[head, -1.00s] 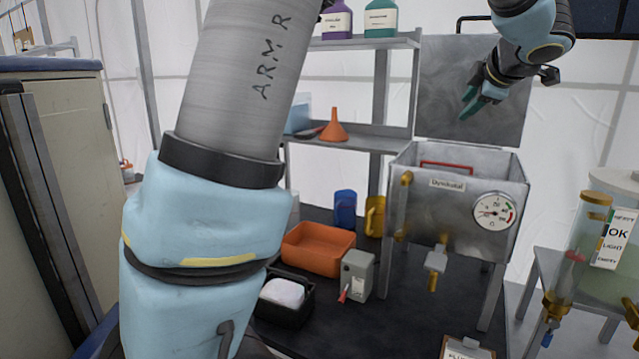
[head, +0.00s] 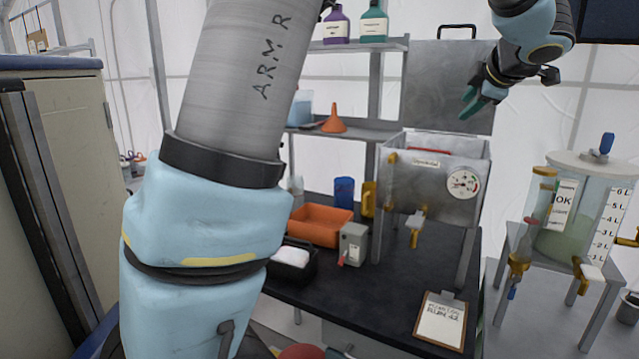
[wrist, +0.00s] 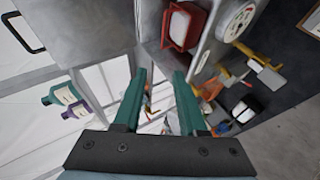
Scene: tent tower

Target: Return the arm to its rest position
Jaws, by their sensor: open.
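My gripper (head: 474,104) is at the upper right of the head view, with my arm bent down to it from the top edge. Its green fingers appear in front of the raised lid (head: 435,85) of the metal box (head: 425,165); the depth between them is hard to tell. In the wrist view my gripper (wrist: 162,78) shows two green fingers spread apart with nothing between them. A large part of my arm (head: 210,210) fills the left middle of the head view and hides part of the bench.
The black bench (head: 385,290) holds an orange tray (head: 320,226), a grey switch box (head: 353,243) and a clipboard (head: 441,319). A shelf (head: 355,47) with bottles stands behind. A glass tank (head: 580,215) stands on a table at right. A cabinet (head: 65,170) is at left.

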